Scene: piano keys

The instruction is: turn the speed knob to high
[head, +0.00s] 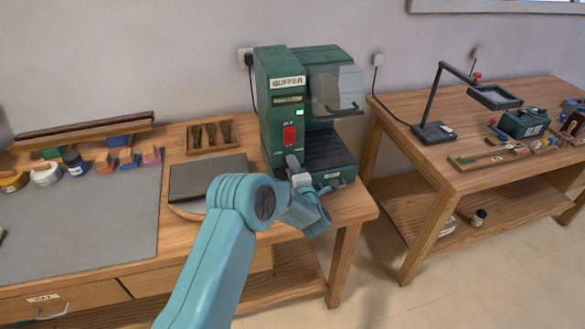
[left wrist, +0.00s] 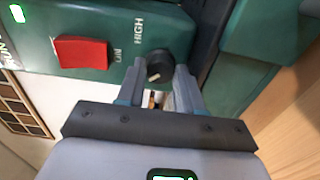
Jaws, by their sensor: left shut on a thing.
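The green buffer machine (head: 278,108) stands on the left bench, with a red switch (head: 289,136) and a lit green light on its front. In the left wrist view, the black speed knob (left wrist: 159,64) sits beside the word HIGH, near the red switch (left wrist: 81,52). A small pale mark shows on the knob's lower edge, away from the HIGH lettering. My left gripper (left wrist: 160,73) is shut on the knob, one finger on each side. In the head view, my left gripper (head: 293,162) is at the machine's lower front and hides the knob. My right gripper is not in view.
A clear shield (head: 337,90) juts from the machine's right side. A dark pad (head: 207,178) lies left of my arm, with a wooden tray (head: 213,135) behind it. A second bench with a magnifier lamp (head: 433,131) stands right, across a gap.

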